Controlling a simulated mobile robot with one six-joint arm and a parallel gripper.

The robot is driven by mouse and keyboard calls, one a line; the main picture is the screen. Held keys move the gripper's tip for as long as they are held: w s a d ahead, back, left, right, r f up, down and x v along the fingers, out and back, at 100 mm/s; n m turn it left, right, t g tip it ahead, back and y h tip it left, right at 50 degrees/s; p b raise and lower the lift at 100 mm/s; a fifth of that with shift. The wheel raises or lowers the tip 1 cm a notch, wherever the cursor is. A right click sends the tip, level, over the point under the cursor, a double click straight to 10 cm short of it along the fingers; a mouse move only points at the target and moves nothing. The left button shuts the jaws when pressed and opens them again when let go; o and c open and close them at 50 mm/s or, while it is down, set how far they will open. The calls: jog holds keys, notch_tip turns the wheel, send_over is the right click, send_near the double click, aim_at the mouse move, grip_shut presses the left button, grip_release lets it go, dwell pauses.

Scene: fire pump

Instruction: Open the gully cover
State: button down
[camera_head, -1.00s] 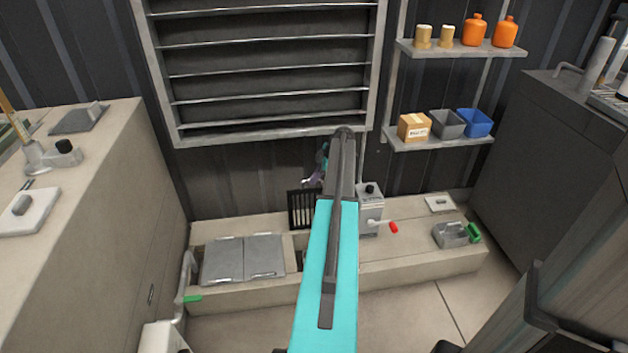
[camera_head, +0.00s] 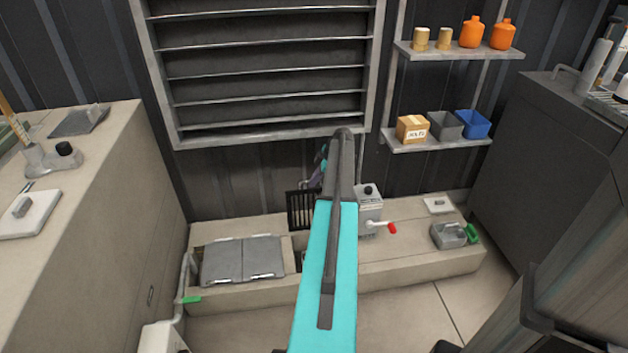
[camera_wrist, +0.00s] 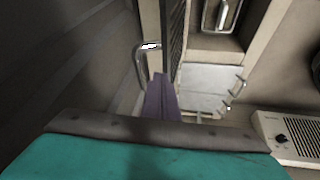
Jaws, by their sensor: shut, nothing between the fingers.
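The gully cover looks to be the dark slatted grate (camera_head: 301,210). It stands roughly upright at the back of a gap in the low bench, right of two grey lids. In the wrist view the grate (camera_wrist: 174,40) shows nearly edge-on. My gripper (camera_head: 317,179) is small in the head view, just above and right of the grate, partly hidden by my arm. In the wrist view my purple gripper (camera_wrist: 161,96) is shut and empty, below the grate's near end. I cannot tell whether it touches the grate. A metal loop handle (camera_wrist: 140,65) shows left of the grate.
Grey lids (camera_head: 242,259) lie flat on the bench. A grey box (camera_head: 369,205) with a red-tipped lever (camera_head: 391,228) stands right of the grate. Louvres and a shelf (camera_head: 436,143) are on the wall behind. A tall counter (camera_head: 90,190) is at left.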

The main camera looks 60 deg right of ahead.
jog(key=s+a+p+v, duration=0.1)
jog(key=p+v, duration=0.1)
jog(key=v, duration=0.9)
jog(key=shift+a, duration=0.3)
jog(key=shift+s+f, duration=0.1)
